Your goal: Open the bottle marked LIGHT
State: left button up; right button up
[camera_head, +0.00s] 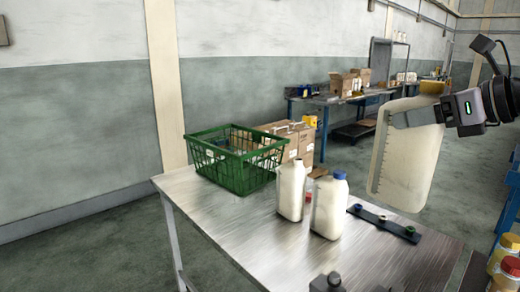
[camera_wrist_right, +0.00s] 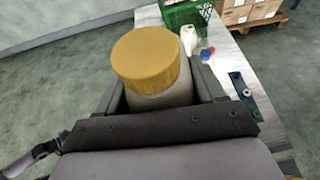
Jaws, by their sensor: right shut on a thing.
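My right gripper (camera_head: 415,115) is shut on a large off-white bottle (camera_head: 405,170) and holds it upright, slightly tilted, above the right side of the table. The bottle has a yellow cap (camera_wrist_right: 147,58), which is on its neck in the wrist view; the fingers are either side of the bottle below the cap. A white bottle with a blue cap (camera_head: 329,206) stands on the table. Another white bottle (camera_head: 291,190) without a visible coloured cap stands to its left. No LIGHT marking can be read on any bottle.
The metal table (camera_head: 230,222) has a green basket (camera_head: 232,172) at its back left. A dark strip with small round caps (camera_head: 384,223) lies right of the bottles. A small red-topped item (camera_head: 309,190) stands between them. The table's front left is clear.

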aim_at(377, 167)
jog(key=shift+n+g+y, duration=0.4)
jog(key=shift+n+y, duration=0.1)
jog(key=a+f, duration=0.2)
jog(key=f, duration=0.1)
jog(key=a+f, duration=0.2)
jog(key=f, duration=0.1)
jog(key=a+f, duration=0.2)
jog(key=f, duration=0.1)
jog(key=shift+s+a+f, duration=0.25)
jog(key=shift+s+a, duration=0.05)
jog(key=shift+s, duration=0.1)
jog(key=s+a+f+n+g+y, duration=0.2)
jog(key=s+a+f, duration=1.2)
pick_arm(q)
notch_tip(377, 167, down, 8)
jog(key=b, duration=1)
jog(key=shift+w+d+f, duration=0.15)
jog(key=shift+d+f, duration=0.05)
jog(key=shift+d, duration=0.2)
pick_arm(e)
notch_tip(377, 167, down, 10)
jog(key=shift+s+a, duration=0.2)
jog(key=shift+n, duration=0.3)
